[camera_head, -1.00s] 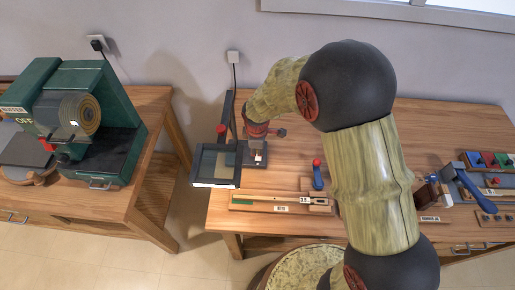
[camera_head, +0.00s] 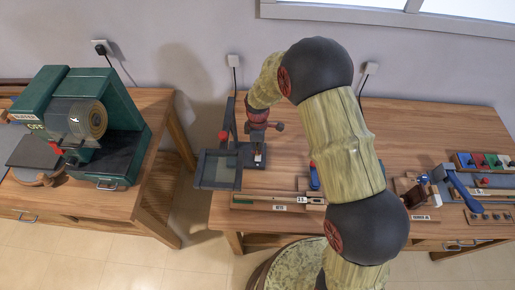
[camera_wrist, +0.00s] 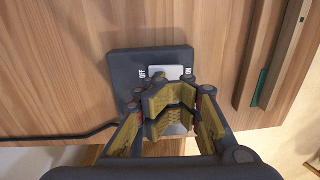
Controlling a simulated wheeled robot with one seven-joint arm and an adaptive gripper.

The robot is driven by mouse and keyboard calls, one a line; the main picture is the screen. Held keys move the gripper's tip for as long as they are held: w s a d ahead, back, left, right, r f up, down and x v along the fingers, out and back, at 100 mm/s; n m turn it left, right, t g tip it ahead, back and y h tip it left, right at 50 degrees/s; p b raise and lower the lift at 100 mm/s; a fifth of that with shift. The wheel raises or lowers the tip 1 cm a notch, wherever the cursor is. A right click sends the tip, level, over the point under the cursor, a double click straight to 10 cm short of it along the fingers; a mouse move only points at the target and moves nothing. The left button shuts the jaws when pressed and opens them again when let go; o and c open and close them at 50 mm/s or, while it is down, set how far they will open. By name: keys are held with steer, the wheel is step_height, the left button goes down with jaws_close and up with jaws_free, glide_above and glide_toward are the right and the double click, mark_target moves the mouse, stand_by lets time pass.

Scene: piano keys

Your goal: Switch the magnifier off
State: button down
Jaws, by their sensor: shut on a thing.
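The magnifier stands at the left end of the right workbench, with a dark-framed glass pane (camera_head: 218,169) and a dark base (camera_head: 246,150). No lit strip shows on the frame. In the wrist view the base (camera_wrist: 122,65) carries a pale switch plate (camera_wrist: 165,72) between OFF and ON labels. My gripper (camera_head: 259,156) is down at this base. In the wrist view my gripper's fingers (camera_wrist: 170,100) are closed together over the plate, shut on the switch; the fingers hide the switch itself and its exact position.
A ruler-like slide (camera_head: 262,201) lies along the bench front, with a blue-handled tool (camera_head: 314,176) close to my arm. Blue and coloured items (camera_head: 485,163) stand at the right. A green machine (camera_head: 95,125) is on the left bench. A cord (camera_wrist: 60,137) runs from the base.

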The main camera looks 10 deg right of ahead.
steer(key=shift+w+f, duration=0.1)
steer(key=shift+w, duration=0.05)
stand_by(0.4)
steer(key=shift+s+a+f, duration=0.1)
steer(key=shift+s, duration=0.95)
steer(key=shift+w+r+p, duration=0.15)
steer(key=shift+r+p, duration=0.3)
steer(key=shift+r, duration=0.05)
steer(key=w+r+p, duration=0.2)
steer(key=w+r, duration=0.1)
steer(key=r, duration=1)
steer(key=shift+w+d+r+p, duration=0.15)
steer(key=shift+d+r+p, duration=0.1)
steer(key=shift+p, duration=0.15)
steer(key=shift+m, duration=0.3)
